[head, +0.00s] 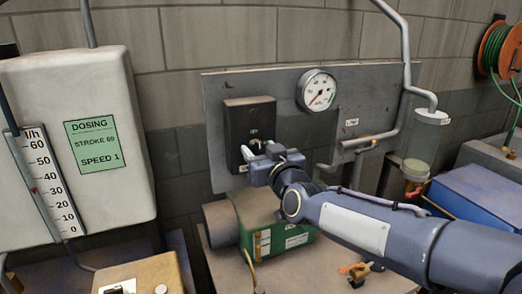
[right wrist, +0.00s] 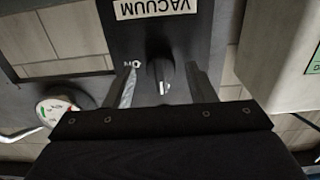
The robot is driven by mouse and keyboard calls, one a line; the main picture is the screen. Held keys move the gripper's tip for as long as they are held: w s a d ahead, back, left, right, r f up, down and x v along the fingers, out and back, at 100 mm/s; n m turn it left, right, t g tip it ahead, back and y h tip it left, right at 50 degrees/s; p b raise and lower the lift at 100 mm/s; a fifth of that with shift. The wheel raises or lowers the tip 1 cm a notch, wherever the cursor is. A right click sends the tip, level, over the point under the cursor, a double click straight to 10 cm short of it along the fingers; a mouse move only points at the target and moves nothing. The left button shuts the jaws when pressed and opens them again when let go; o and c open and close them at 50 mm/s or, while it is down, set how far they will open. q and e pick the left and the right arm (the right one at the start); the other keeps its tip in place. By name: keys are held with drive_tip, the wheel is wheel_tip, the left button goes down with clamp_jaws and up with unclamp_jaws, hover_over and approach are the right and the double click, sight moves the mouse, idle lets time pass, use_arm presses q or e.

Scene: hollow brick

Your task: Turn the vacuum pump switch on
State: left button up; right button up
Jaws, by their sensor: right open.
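The vacuum pump switch is a black knob (right wrist: 160,72) on a dark switch box (head: 249,118), which is mounted on the grey panel. In the right wrist view the scene is upside down; the knob's white mark is at its lower end, and the ON marking (right wrist: 131,64) is to the knob's left. A VACUUM label (right wrist: 155,8) is at the top. My right gripper (head: 259,149) is at the box's lower part in the head view. Its open fingers (right wrist: 164,84) stand either side of the knob, with visible gaps. My left gripper is not in view.
A round gauge (head: 317,90) and grey pipes (head: 372,139) are right of the box. A green pump (head: 278,238) sits below my right arm. A pale dosing tank (head: 90,90) stands at left, and a blue box (head: 480,197) at right.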

drive_tip(key=shift+a, duration=0.1)
drive_tip(key=c, duration=0.9)
drive_tip(key=shift+c, duration=0.2)
